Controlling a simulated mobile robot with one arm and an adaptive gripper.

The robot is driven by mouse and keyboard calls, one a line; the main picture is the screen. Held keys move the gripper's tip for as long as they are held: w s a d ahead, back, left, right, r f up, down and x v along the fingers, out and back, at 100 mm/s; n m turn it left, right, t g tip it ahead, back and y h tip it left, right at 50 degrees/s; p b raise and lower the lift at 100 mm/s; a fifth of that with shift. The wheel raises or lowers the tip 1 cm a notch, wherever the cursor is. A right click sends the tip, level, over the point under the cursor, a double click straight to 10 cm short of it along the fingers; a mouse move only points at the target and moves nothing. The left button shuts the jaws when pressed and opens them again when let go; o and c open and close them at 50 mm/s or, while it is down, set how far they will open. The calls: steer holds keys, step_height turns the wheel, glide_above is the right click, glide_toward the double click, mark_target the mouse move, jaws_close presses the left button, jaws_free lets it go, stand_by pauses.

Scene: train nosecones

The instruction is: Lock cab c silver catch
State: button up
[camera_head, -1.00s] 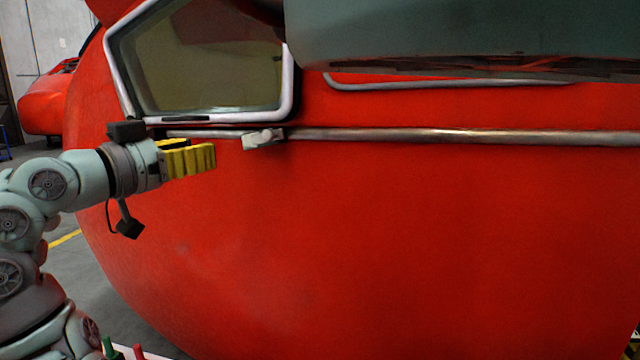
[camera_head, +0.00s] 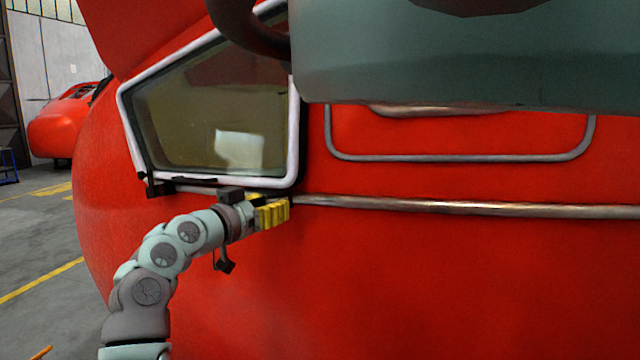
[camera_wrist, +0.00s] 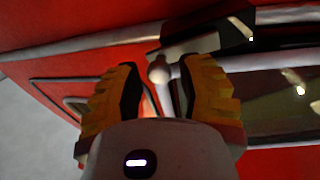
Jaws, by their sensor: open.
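The silver catch (camera_wrist: 159,72) shows in the wrist view as a pale rounded knob and bar beside the rail of the red cab (camera_head: 430,285). My gripper (camera_wrist: 161,82) is open, with one yellow-padded finger on each side of the knob. I cannot tell whether either finger touches it. In the head view my gripper (camera_head: 272,213) is at the red wall, just below the window's lower right corner, and hides the catch.
A metal rail (camera_head: 460,207) runs right from my gripper. The white-framed window (camera_head: 205,118) is above it. Another red nosecone (camera_head: 62,125) stands at the back left. Open floor (camera_head: 45,235) lies at the left.

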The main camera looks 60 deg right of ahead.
steer(key=shift+s+d+f, duration=0.1)
steer(key=shift+s+d, duration=0.05)
steer(key=shift+d, duration=0.6)
jaws_close()
